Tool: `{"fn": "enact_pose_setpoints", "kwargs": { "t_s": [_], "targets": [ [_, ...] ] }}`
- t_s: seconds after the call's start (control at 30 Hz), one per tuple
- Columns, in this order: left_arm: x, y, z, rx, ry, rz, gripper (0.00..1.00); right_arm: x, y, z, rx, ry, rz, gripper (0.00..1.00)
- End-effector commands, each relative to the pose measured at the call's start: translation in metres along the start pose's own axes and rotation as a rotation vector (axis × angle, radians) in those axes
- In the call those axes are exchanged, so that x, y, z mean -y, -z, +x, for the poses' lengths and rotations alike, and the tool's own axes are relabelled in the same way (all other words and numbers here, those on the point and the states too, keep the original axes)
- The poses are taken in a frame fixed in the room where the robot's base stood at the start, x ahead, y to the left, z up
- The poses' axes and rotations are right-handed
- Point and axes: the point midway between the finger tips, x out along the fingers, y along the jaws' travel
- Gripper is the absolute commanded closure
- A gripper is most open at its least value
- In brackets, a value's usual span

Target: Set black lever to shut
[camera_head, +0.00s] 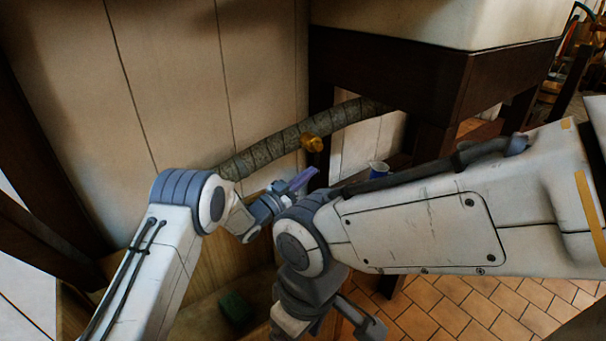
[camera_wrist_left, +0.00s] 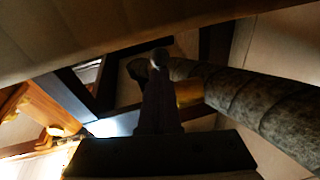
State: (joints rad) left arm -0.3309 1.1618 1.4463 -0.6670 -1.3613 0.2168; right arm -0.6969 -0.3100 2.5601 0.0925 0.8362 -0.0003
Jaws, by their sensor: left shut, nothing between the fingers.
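A thick wrapped pipe (camera_head: 265,150) runs along the wall toward a dark wooden frame, with a brass fitting (camera_head: 313,143) on it. My left gripper (camera_head: 301,179) is in front of and just below the pipe and fitting. In the left wrist view its closed fingers (camera_wrist_left: 159,62) point ahead, with the brass fitting (camera_wrist_left: 189,93) behind them and the pipe (camera_wrist_left: 270,105) to the right. A dark shape by the fingertips may be the black lever, but I cannot tell its setting or whether I touch it. My right gripper (camera_head: 350,318) hangs low, only partly visible.
A dark wooden frame (camera_head: 390,72) carries a pale basin-like block (camera_head: 430,20) above. A green block (camera_head: 235,308) lies low near the wall. The tiled floor (camera_head: 455,305) shows at lower right.

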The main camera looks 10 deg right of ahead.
Motion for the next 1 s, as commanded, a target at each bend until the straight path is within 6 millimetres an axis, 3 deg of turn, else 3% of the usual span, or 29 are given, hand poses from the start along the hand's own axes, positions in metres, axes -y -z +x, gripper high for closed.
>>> {"fn": "enact_pose_setpoints", "kwargs": {
  "t_s": [0.77,1.0],
  "targets": [
    [-0.009,-0.009,0.007,0.011,-0.008,-0.004,1.0,0.0,0.0,-0.002,0.0,0.0,0.0,0.19],
    [-0.014,-0.003,-0.002,0.008,-0.019,-0.009,1.0,0.001,0.001,-0.012,0.0,0.0,0.0,0.19]
  ]
}}
